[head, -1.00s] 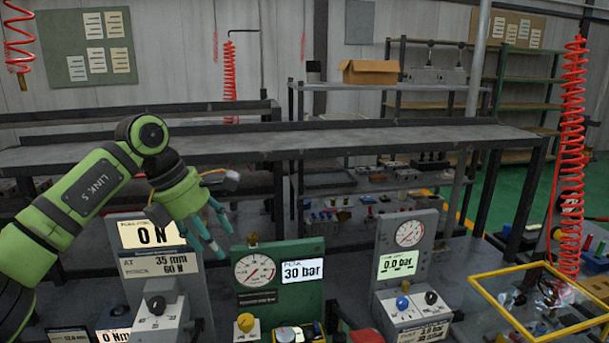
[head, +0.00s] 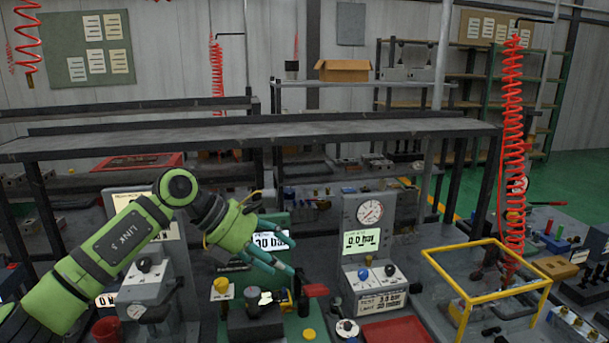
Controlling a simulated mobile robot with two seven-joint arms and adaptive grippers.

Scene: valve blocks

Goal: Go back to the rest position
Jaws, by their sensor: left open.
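My left arm comes in from the left. Its green gripper (head: 282,254) has teal fingers that are apart and point down to the right, with nothing seen between them. It hangs in front of the green 30 bar gauge panel (head: 238,268) and hides much of it, including its dial. The grey gauge panel (head: 391,212) with a 0.0 bar display stands just to the right of the fingers, apart from them. My right gripper is not in view.
A yellow frame (head: 463,297) stands at the right. A red tray (head: 398,331) and red coiled hoses (head: 512,140) are nearby. A long dark bench (head: 330,131) crosses behind. Small valve parts crowd the worktop.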

